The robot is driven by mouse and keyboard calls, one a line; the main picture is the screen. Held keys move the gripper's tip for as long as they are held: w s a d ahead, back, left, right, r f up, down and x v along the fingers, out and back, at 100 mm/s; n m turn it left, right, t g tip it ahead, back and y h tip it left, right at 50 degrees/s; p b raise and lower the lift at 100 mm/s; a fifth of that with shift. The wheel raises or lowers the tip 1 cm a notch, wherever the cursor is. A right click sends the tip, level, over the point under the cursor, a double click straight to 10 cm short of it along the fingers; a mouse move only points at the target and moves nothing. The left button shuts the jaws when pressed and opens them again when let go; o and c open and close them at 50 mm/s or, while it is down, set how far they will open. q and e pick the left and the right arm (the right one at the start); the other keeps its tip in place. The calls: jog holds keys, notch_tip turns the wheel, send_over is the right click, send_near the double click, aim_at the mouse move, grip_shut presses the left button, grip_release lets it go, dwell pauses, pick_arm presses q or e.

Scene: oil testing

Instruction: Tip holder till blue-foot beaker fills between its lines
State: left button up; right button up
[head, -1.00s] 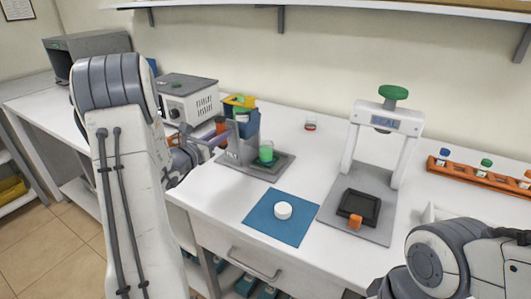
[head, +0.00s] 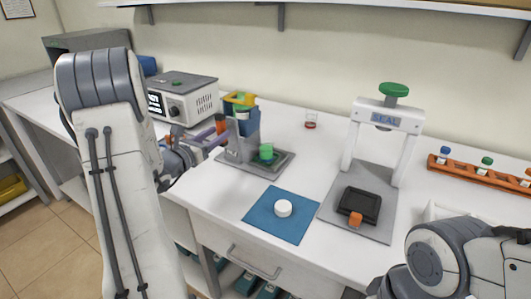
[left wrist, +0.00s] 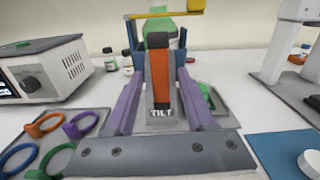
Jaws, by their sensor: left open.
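The tilting holder (head: 250,127) is a blue frame on a grey stand at the table's left part. In the left wrist view its orange handle, marked TILT (left wrist: 160,82), points towards me. My left gripper (left wrist: 158,88) is open, its purple fingers on either side of that handle; contact cannot be told. A green-capped vessel (left wrist: 158,40) sits in the holder. The beaker (head: 266,152) with green contents stands on the grey tray right of the holder. Its lines and foot are too small to make out. My right gripper is out of view.
A white control box (head: 185,97) stands left of the holder. Several coloured rings (left wrist: 85,122) lie left of my gripper in the wrist view. A blue mat (head: 268,222) with a white cap, a SEAL press (head: 392,122) and an orange vial rack (head: 475,172) are to the right.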

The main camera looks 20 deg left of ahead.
pick_arm(q)
jog(key=s, duration=0.5)
jog(key=shift+s+a, duration=0.2)
jog(key=shift+s, duration=0.05)
jog(key=w+d+m+g+h, duration=0.2)
jog(key=d+m+g+h, duration=0.35)
jog(key=d, duration=1.05)
jog(key=s+d+m+g+h+p, duration=0.1)
jog(key=s+d+m+g+h, duration=0.1)
jog(key=s+d+m+g, duration=0.3)
jog(key=s+d+m+h, duration=0.1)
jog(key=d+m+h, duration=0.15)
jog(key=d, duration=0.45)
jog(key=s+d+m+g+h+p, duration=0.1)
jog(key=s+d+m+g, duration=0.2)
jog(key=d+m, duration=0.25)
jog(key=s+d+f+m+g+y+p, duration=0.1)
jog(key=s+d+m+g+y, duration=0.1)
jog(key=s+m+y, duration=0.3)
jog(key=s+d+f+m+g+y+p, duration=0.1)
jog(key=s+m+y, duration=0.5)
jog(key=s+m, duration=0.7)
jog(key=d+m+g+p, duration=0.1)
jog(key=m, duration=0.5)
jog(key=shift+s+d+f, duration=0.25)
jog(key=shift+s+f, duration=0.05)
